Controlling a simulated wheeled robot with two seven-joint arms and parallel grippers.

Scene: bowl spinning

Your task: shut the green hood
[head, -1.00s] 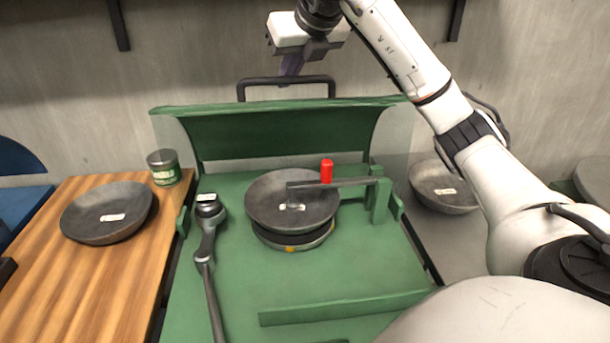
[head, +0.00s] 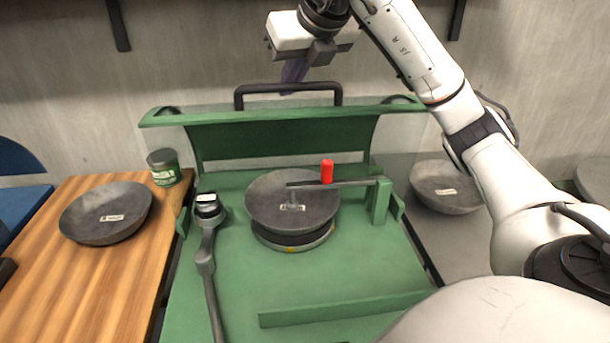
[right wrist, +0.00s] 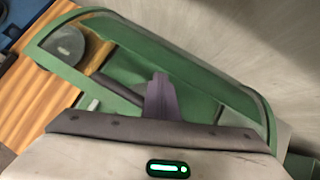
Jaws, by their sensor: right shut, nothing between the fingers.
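The green hood (head: 285,138) with clear side panels stands raised over the back of the green machine (head: 355,264). Its dark handle (head: 262,90) sticks up from its top edge. My right gripper (head: 292,76) is shut and empty; its purple fingers point down at the handle, their tips partly hidden by the bar. I cannot tell whether they touch it. In the right wrist view the hood's green frame (right wrist: 222,79) curves around the purple fingers (right wrist: 158,98). My left gripper is not in view.
Other bowls are on the wooden table (head: 124,264) and at right. A green can (head: 164,167) is at left.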

